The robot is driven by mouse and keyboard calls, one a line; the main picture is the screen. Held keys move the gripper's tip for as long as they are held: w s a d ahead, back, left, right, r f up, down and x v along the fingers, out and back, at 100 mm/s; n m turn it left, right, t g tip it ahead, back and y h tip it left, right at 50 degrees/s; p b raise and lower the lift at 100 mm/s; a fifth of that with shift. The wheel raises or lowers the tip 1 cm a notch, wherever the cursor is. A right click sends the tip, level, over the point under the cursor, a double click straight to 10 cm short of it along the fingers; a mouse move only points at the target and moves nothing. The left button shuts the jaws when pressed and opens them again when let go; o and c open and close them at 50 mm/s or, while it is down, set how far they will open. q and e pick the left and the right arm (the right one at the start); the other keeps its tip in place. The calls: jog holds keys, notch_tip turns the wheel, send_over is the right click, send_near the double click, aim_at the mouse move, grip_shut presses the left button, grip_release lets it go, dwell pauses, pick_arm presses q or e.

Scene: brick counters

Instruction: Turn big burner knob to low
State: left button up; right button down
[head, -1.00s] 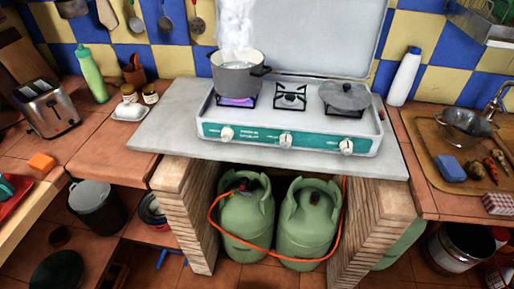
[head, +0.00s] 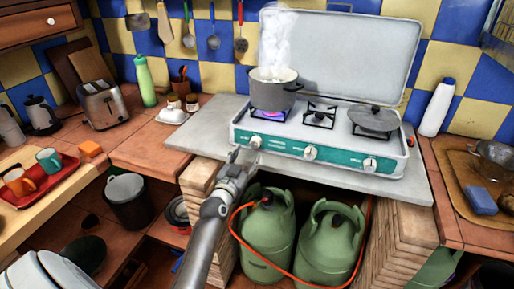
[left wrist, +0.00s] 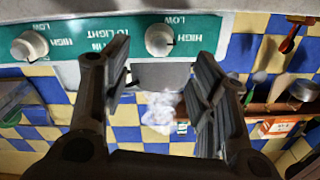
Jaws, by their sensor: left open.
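The gas stove (head: 325,148) has a teal front panel with three white knobs: left (head: 255,142), middle (head: 310,153) and right (head: 370,164). The views do not say which is the big burner's knob. A blue-violet flame burns under the steaming pot (head: 275,92) on the left burner. My left gripper (head: 243,155) is just in front of the left knob. In the left wrist view the left gripper's fingers (left wrist: 160,80) are open and empty, with a knob (left wrist: 159,40) beyond the gap between them. LOW and HIGH are printed around it. My right gripper is not seen.
Green gas cylinders (head: 330,245) with an orange hose stand under the counter. A white bottle (head: 436,108) stands right of the stove, and a toaster (head: 103,104) stands at left. The space before the middle and right knobs is clear.

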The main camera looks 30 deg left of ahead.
aim_at(252, 147)
pick_arm(q)
jog(key=x, duration=0.7)
jog(key=shift+d, duration=0.1)
jog(key=c, duration=1)
jog(key=shift+n, duration=0.3)
jog(key=n, duration=0.6)
jog(key=shift+n, duration=0.3)
jog(key=n, duration=0.6)
jog(key=shift+p, duration=0.3)
jog(key=shift+f+n, duration=0.1)
jog(key=shift+n, duration=0.3)
